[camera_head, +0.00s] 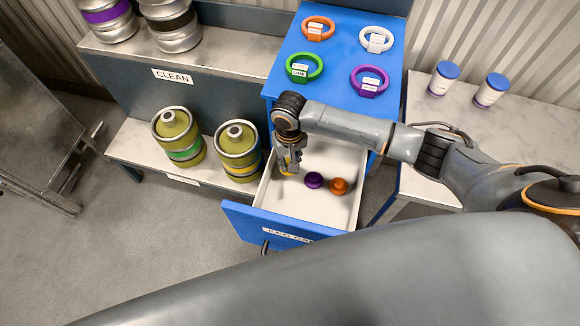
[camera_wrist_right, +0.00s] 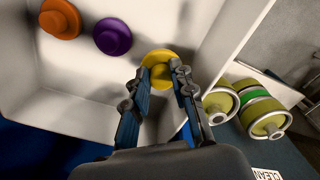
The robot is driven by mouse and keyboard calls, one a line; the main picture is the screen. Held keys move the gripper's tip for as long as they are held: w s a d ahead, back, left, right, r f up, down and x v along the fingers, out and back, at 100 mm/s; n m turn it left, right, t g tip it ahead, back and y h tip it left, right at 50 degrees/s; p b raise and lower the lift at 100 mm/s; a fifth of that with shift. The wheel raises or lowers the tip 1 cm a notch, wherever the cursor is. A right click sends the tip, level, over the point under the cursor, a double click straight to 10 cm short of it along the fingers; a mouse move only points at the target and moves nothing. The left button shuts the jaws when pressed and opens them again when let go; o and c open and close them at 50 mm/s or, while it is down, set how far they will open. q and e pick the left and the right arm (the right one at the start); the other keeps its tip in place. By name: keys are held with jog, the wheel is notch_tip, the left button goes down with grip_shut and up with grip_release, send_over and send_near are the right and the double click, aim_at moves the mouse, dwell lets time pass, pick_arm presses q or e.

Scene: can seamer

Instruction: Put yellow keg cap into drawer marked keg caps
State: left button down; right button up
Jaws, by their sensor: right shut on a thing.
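The yellow keg cap (camera_wrist_right: 158,56) is between the fingertips of my right gripper (camera_wrist_right: 168,72), which is shut on it. In the head view, my right gripper (camera_head: 287,161) points down over the left side of the open drawer (camera_head: 326,214). A bit of yellow shows at its fingertips there, mostly hidden by the fingers. I cannot tell whether the cap touches the drawer floor. The blue drawer front bears a white label (camera_head: 285,234), partly readable as keg caps. My left gripper is not in view.
A purple cap (camera_head: 314,180) and an orange cap (camera_head: 339,186) lie in the drawer. Colored rings, including a green one (camera_head: 304,68), sit on the blue cabinet top. Green kegs (camera_head: 178,136) stand on the shelf at left. White tubs (camera_head: 443,78) stand on the right counter.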

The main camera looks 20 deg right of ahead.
jog(key=shift+f, duration=2.1)
jog(key=o, duration=0.9)
jog(key=shift+f, duration=0.1)
jog(key=shift+o, duration=0.2)
notch_tip(320, 180, up, 12)
jog(key=shift+r, duration=0.2)
